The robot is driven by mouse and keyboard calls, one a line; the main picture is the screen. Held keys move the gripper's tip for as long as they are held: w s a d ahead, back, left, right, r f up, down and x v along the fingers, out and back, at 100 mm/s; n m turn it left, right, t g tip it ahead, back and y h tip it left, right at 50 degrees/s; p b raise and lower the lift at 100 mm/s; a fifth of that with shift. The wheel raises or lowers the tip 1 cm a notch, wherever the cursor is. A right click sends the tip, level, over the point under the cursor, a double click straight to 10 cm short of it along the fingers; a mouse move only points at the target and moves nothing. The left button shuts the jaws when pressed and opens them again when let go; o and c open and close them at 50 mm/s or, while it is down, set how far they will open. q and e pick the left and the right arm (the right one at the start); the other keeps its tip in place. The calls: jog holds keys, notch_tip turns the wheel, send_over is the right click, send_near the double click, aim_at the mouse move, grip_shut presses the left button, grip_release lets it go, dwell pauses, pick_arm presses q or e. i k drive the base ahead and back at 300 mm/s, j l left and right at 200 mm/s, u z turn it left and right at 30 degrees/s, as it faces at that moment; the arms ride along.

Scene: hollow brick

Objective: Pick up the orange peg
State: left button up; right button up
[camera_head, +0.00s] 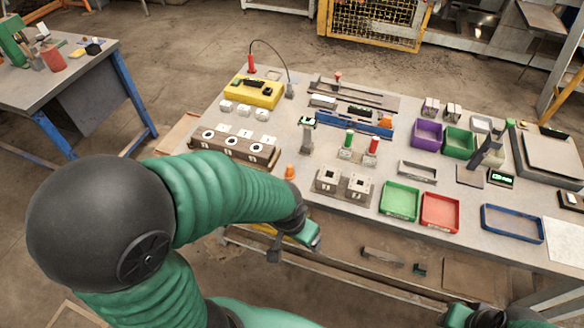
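The orange peg (290,172) is small and stands on the grey workbench, near its front edge, between the brown block with round holes and the grey square-holed blocks. A second small orange piece (386,121) lies by the blue rail farther back. My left gripper (295,247) hangs in front of the bench edge, below the orange peg in the picture and apart from it. Its fingers are small and dark, and I cannot tell their opening. Of my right arm, only a green and black end part (487,317) shows at the bottom edge; its fingertips are not clear.
The brown holed block (232,148) stands left of the peg and the grey square-holed blocks (343,186) right of it. Green (399,217) and red (440,228) trays lie farther right. Bench surface (300,150) behind the peg is partly clear. A lower shelf (345,245) runs under the bench.

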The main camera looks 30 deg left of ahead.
aim_at(290, 174)
jog(key=i+j+u, duration=0.1)
jog(key=u, duration=0.3)
jog(key=i+j+u, duration=0.1)
jog(key=u, duration=0.35)
jog(key=i+u, duration=0.15)
jog(key=u, duration=0.25)
jog(key=i+u, duration=0.15)
jog(key=u, duration=0.3)
jog(key=i+l+u, duration=0.1)
jog(key=u, duration=0.3)
